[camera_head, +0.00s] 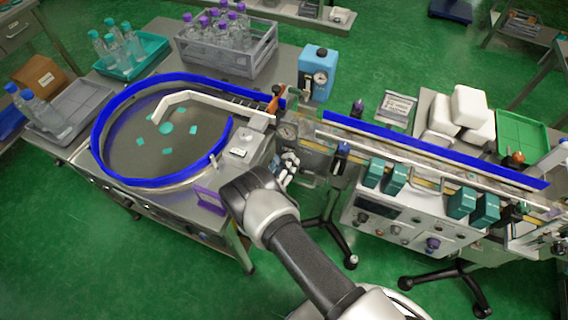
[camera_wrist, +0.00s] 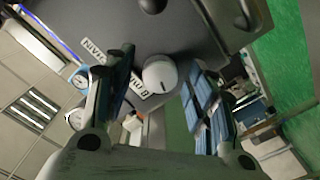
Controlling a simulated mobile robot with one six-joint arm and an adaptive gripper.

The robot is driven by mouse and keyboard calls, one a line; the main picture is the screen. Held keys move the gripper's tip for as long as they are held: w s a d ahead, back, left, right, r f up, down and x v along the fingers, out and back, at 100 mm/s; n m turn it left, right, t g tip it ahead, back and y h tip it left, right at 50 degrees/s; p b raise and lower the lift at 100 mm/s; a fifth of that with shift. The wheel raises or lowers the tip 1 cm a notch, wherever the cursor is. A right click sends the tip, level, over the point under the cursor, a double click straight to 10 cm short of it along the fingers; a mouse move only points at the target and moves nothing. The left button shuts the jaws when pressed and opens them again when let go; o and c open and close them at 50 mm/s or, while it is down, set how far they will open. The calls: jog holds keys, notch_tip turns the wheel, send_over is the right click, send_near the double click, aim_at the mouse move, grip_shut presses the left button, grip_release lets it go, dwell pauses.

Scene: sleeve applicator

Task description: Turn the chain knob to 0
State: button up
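A round white knob (camera_wrist: 160,74) with a short dark pointer mark sits on a grey panel (camera_wrist: 185,28) in the wrist view. White label strips with dark, upside-down lettering lie beside it, partly hidden by a finger; I cannot read them surely. My gripper (camera_wrist: 162,88) is open, with one dark finger left of the knob and one right of it. I see a gap on the right; whether the left finger touches is unclear. In the head view my gripper (camera_head: 287,168) is at the machine's front, between the round table and the conveyor. The knob cannot be made out there.
The round feed table (camera_head: 115,165) with a blue rail stands left. The conveyor (camera_head: 430,165) with teal blocks runs right, above a control box (camera_head: 400,225) with several knobs. A purple-framed panel (camera_head: 210,200) is left of my arm. Green floor lies open in front.

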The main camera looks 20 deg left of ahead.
jog(key=c, duration=1)
jog(key=shift+c, duration=0.2)
jog(key=shift+f+n, duration=0.1)
jog(key=shift+n, duration=0.2)
